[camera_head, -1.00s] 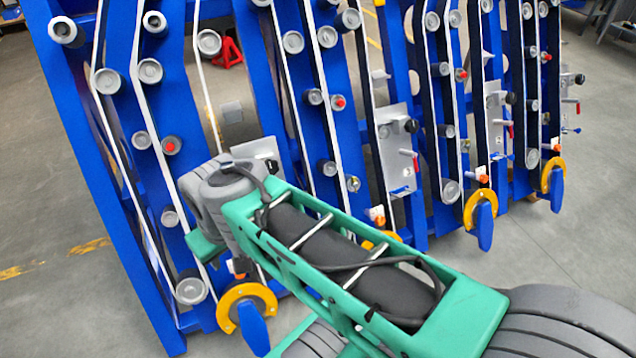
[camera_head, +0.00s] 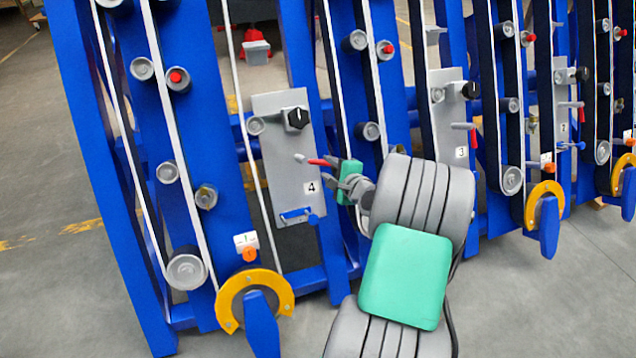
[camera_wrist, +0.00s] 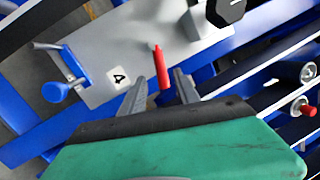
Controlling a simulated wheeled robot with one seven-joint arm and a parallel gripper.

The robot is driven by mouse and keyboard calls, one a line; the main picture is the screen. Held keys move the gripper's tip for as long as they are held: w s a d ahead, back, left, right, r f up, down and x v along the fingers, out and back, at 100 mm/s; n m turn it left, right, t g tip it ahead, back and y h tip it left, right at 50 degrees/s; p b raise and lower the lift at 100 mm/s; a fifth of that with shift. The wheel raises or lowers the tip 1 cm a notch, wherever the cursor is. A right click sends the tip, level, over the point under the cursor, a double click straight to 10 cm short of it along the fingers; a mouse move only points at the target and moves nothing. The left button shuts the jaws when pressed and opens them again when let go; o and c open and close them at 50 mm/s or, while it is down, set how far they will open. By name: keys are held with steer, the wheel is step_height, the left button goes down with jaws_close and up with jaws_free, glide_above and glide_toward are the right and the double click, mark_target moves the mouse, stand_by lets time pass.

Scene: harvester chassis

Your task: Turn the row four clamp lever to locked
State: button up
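The row four panel (camera_head: 270,145) is a grey plate with a "4" label (camera_head: 310,187). Its clamp lever has a red handle (camera_head: 317,162) sticking out to the right in the head view. In the wrist view the red lever (camera_wrist: 160,68) shows between the two fingers. My gripper (camera_head: 335,172) is at the lever's handle end; in the wrist view my gripper (camera_wrist: 160,85) is open, a finger on each side of the lever with gaps visible. I cannot tell whether a finger touches it.
A black knob (camera_head: 297,118) sits above the lever and a blue handle (camera_head: 297,215) below it on the same panel. Blue frame posts, belts and rollers stand around it. The row three panel (camera_head: 450,120) is to the right. Open floor lies in front.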

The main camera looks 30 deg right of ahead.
steer(key=b+x, duration=0.2)
steer(key=x, duration=0.5)
steer(key=shift+w+d, duration=0.2)
steer(key=shift+w, duration=0.15)
steer(key=shift+c, duration=0.6)
jaws_close()
stand_by(0.4)
